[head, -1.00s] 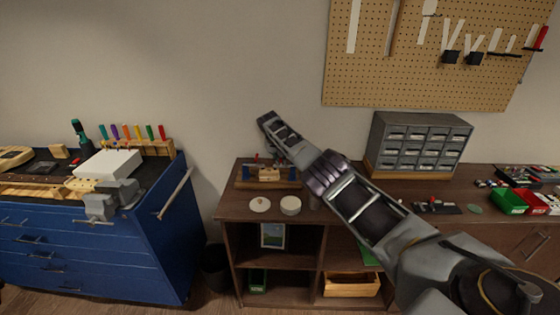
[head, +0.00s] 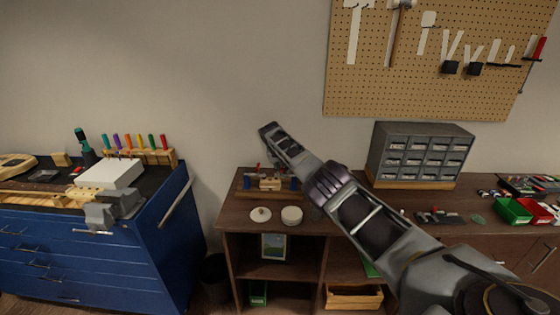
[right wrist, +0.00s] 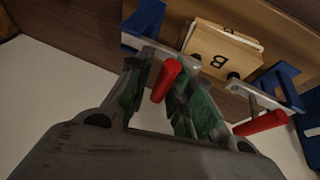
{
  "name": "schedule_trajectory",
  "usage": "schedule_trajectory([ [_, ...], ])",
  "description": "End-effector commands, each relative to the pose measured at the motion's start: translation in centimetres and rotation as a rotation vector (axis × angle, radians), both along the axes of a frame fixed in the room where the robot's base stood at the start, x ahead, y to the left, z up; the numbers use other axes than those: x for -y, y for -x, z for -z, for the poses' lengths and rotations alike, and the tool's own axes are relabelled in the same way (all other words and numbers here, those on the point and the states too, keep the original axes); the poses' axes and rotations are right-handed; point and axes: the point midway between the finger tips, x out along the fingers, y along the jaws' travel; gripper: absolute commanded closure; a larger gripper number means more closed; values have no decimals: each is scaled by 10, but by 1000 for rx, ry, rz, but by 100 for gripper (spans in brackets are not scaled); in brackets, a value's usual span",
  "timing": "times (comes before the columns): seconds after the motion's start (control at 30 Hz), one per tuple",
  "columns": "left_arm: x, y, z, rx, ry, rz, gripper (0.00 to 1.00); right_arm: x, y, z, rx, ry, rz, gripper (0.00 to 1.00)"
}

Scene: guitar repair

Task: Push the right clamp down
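A wooden block marked B (right wrist: 222,52) sits between blue supports (right wrist: 275,85) on the shelf top. It also shows small in the head view (head: 270,184). Two toggle clamps with red handles flank it. In the right wrist view, which is turned upside down, one red handle (right wrist: 167,80) lies between the fingers of my right gripper (right wrist: 165,95). This seems to be the right clamp. The fingers stand apart; contact is unclear. The other clamp's red handle (right wrist: 262,122) is clear of the fingers. In the head view, the forearm partly hides the fixture. My left gripper is out of view.
Two round pale lids or jars (head: 292,215) stand in front of the fixture. A grey drawer cabinet (head: 420,152) stands to the right. A blue tool bench (head: 150,240) is at the left. The wall is close behind the fixture.

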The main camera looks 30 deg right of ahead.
Motion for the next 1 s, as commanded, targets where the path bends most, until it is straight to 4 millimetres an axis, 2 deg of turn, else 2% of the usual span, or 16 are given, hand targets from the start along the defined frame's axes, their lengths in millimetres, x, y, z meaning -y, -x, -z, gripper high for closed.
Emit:
schedule_trajectory([
  [0.67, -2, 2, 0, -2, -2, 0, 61, -10, 4, -22, 2, -2, -1, 78],
  [1.0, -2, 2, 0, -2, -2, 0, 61, -18, 10, -45, 2, -1, -1, 78],
])
